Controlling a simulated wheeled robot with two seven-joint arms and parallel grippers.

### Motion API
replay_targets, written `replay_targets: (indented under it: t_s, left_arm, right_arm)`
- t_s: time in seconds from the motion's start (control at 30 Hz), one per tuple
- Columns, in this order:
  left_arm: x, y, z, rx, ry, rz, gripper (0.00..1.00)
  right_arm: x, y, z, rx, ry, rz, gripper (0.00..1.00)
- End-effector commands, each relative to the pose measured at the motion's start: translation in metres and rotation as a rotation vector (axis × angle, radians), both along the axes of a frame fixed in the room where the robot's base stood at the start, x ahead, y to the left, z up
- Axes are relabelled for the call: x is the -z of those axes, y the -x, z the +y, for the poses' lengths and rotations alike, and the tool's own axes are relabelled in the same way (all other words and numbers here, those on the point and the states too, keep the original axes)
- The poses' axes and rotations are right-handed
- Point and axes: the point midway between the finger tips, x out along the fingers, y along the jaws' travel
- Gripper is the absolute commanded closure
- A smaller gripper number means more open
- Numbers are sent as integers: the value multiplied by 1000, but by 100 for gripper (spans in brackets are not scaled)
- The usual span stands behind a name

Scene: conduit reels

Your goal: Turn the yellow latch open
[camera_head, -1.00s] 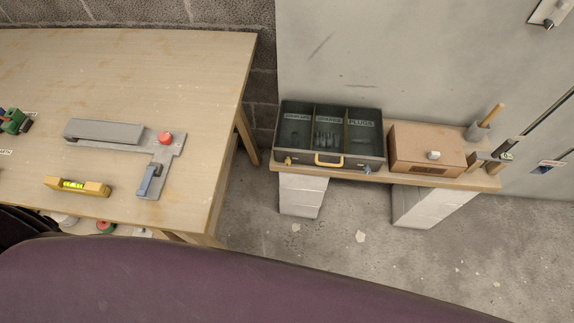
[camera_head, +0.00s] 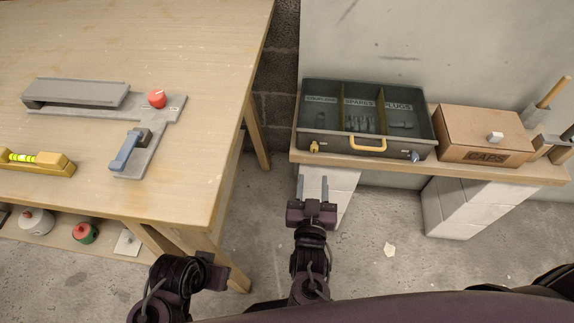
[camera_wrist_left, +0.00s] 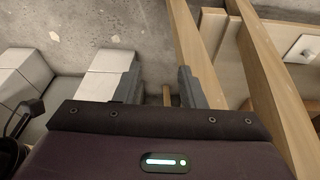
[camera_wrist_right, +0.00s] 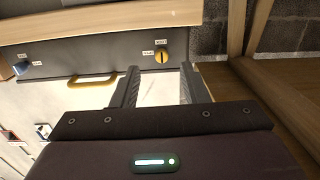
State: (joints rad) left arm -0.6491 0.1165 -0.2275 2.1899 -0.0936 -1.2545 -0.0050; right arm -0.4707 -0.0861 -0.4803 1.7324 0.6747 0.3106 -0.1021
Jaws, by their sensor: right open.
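The yellow latch (camera_head: 314,147) is a small knob at the left end of the grey toolbox's (camera_head: 368,150) front wall. In the right wrist view the latch (camera_wrist_right: 162,55) stands upright, with two small labels too blurred to read. My right gripper (camera_head: 312,188) is open and empty, in front of and below the latch in the head view. In its wrist view the latch lies beyond the gap between the fingertips (camera_wrist_right: 160,78), apart from them. My left gripper (camera_wrist_left: 157,85) is open and empty over the floor beside wooden table legs.
A yellow handle (camera_head: 368,144) and a blue latch (camera_head: 415,156) are on the same toolbox front. A brown CAPS box (camera_head: 485,135) stands right of it on the wooden shelf (camera_head: 450,170). The workbench (camera_head: 200,60) is at left, with a floor gap between.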

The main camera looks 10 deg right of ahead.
Motion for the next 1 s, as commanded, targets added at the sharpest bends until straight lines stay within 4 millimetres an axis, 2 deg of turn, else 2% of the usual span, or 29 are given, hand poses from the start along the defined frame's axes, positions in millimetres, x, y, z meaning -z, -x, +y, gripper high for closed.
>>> replay_targets:
  t_s: [0.13,0.23,0.5,0.63,0.77,1.0]
  left_arm:
    - [-10,1,-1,6,3,-10,64]
    - [-12,0,-2,9,7,-17,64]
    - [-9,-3,-10,20,29,-57,64]
    - [-8,-5,-13,25,38,-73,64]
    - [-9,-6,-14,27,42,-82,64]
    - [-9,-6,-15,28,44,-85,64]
  right_arm:
    - [-12,-2,-5,31,-10,-46,60]
    - [-14,-11,-8,34,-9,-52,60]
    - [-14,-53,-20,32,-10,-51,60]
    - [-13,-67,-24,31,-11,-48,60]
    - [-14,-74,-26,31,-11,-48,60]
    - [-14,-75,-26,31,-12,-46,60]
